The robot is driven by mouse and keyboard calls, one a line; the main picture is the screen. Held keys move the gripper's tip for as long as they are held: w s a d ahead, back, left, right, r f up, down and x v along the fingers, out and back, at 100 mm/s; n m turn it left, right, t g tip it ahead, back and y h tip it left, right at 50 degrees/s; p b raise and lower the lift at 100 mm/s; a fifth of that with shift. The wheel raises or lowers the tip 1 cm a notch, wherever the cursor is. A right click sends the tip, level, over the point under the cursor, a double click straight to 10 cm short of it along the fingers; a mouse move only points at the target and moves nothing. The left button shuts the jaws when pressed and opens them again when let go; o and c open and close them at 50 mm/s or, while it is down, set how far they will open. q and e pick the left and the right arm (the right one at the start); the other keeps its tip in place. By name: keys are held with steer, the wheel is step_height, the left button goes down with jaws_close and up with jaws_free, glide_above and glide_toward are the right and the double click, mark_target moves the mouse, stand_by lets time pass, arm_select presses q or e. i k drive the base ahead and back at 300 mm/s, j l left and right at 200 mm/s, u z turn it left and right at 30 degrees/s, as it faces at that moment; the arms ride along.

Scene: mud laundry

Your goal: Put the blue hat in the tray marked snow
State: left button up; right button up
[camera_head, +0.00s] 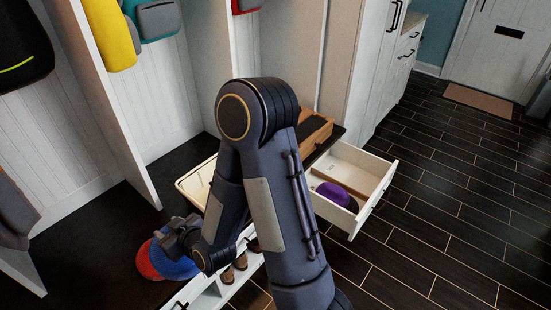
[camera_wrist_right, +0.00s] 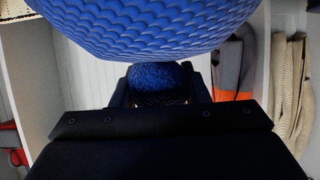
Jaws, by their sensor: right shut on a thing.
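The blue hat (camera_head: 177,268) is at the lower left, over the dark bench top in the head view. In the right wrist view its knitted blue body (camera_wrist_right: 160,25) fills the top, with a smaller blue part (camera_wrist_right: 153,76) between the fingers. My right gripper (camera_head: 174,237) is shut on the blue hat from above. I cannot tell whether the hat touches the bench. A cream tray (camera_head: 188,186) stands on the bench behind my arm, partly hidden. A wooden tray (camera_head: 321,132) stands farther back. No snow marking is readable. My left gripper is not in view.
A red item (camera_head: 146,262) lies beside the blue hat, partly hidden. An open drawer (camera_head: 385,180) holds a purple hat (camera_head: 332,193). Shoes (camera_head: 240,262) sit below the bench. A white upright panel (camera_head: 105,95) divides the bench. Bags hang above.

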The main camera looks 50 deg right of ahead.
mark_target(351, 178)
steer(key=l, duration=0.65)
steer(key=k+l+u, duration=0.1)
steer(key=l, duration=0.5)
steer(key=k+l, duration=0.1)
steer(key=l, duration=0.5)
steer(key=k+l+u, duration=0.1)
steer(key=l, duration=0.55)
steer(key=k+l+u, duration=0.1)
steer(key=l, duration=0.5)
steer(key=k+l, duration=0.15)
steer(key=l, duration=0.45)
steer(key=k+l+u, duration=0.1)
steer(key=l, duration=0.55)
steer(key=k+l, duration=0.2)
steer(key=l, duration=0.35)
